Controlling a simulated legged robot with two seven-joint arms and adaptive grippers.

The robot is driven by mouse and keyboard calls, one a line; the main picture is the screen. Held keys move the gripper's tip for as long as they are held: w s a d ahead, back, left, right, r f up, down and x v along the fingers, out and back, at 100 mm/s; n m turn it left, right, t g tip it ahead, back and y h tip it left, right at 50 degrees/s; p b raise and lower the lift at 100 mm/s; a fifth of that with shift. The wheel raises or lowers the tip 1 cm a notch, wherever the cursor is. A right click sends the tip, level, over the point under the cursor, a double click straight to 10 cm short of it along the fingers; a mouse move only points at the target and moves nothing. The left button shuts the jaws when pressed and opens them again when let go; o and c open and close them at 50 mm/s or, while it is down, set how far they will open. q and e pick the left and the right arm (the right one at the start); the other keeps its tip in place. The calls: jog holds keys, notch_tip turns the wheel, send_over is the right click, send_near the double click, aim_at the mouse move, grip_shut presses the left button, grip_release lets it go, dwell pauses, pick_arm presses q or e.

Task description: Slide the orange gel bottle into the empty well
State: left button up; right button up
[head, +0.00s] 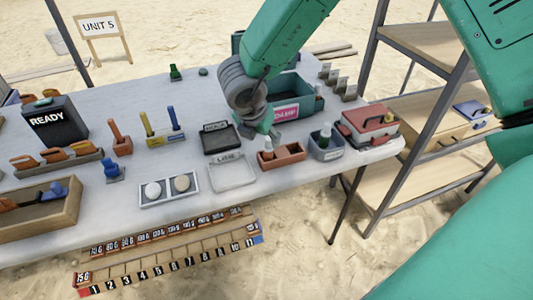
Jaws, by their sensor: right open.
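An orange-brown tray (293,154) stands near the table's front edge, right of centre. A small pale bottle (268,148) stands at its left end, partly covered by my right gripper; its gel colour is too small to tell. The right part of the tray looks empty. My right gripper (262,132) is open, pointing down just above and behind the pale bottle. I cannot tell whether its fingers touch the bottle. Another bottle with a green top (326,134) stands in a grey-blue bin (328,153) to the right. My left gripper is not in view.
A dark tray (216,139) and a white tray (232,173) lie left of the gripper. Behind it is a green bin with a pink label (286,112). A red-lidded case (368,124) stands at the right table end. The table's back left is mostly clear.

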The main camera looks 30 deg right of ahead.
aim_at(267, 140)
jog(key=x, duration=0.2)
jog(key=d+x, duration=0.1)
jog(key=x, duration=0.2)
jog(key=shift+w+d, duration=0.1)
jog(key=shift+w, duration=0.2)
grip_shut()
